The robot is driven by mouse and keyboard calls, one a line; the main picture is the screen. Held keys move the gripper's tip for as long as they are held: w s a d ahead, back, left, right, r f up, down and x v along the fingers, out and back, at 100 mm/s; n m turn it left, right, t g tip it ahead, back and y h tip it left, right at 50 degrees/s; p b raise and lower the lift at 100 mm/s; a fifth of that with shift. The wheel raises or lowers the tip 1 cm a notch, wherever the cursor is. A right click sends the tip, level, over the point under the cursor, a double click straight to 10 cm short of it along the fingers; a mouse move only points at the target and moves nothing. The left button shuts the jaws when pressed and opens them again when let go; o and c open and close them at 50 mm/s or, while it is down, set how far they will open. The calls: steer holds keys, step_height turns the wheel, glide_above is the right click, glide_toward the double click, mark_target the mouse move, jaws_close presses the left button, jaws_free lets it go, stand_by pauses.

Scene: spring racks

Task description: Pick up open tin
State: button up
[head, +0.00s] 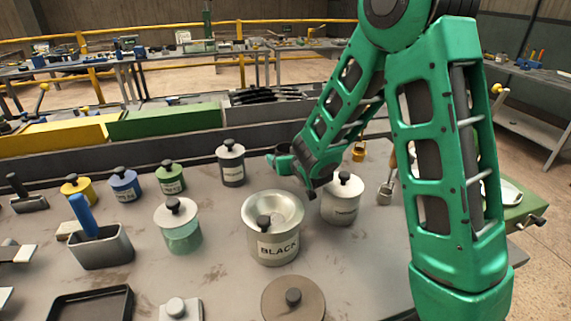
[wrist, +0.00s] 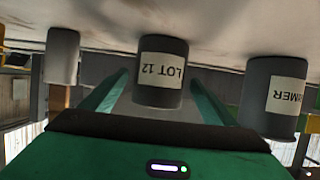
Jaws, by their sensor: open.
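A wide silver tin labelled BLACK (head: 272,240) stands upright mid-table in the head view. Its top looks hollow, with a dark knob at the near side; I cannot tell whether it is the open tin. My gripper (head: 290,168) is behind and slightly right of it, above the table. In the upside-down wrist view, my gripper (wrist: 158,78) is open, its green fingers spread. A dark grey tin labelled LOT 12 (wrist: 155,75) shows between them; contact is not visible. I cannot match it surely to a tin in the head view.
A white-lidded tin (head: 343,205) stands close to my gripper. A grey tin (head: 231,168) is to its left. A tin with a label ending MER (wrist: 272,95) is right in the wrist view. A brown round lid (head: 292,302) and black tray (head: 90,305) lie in front.

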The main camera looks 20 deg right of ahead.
steer(key=shift+x, duration=2.65)
steer(key=shift+d+r, duration=0.15)
steer(key=c, duration=1.3)
steer(key=shift+c, duration=0.2)
steer(key=shift+r, duration=0.15)
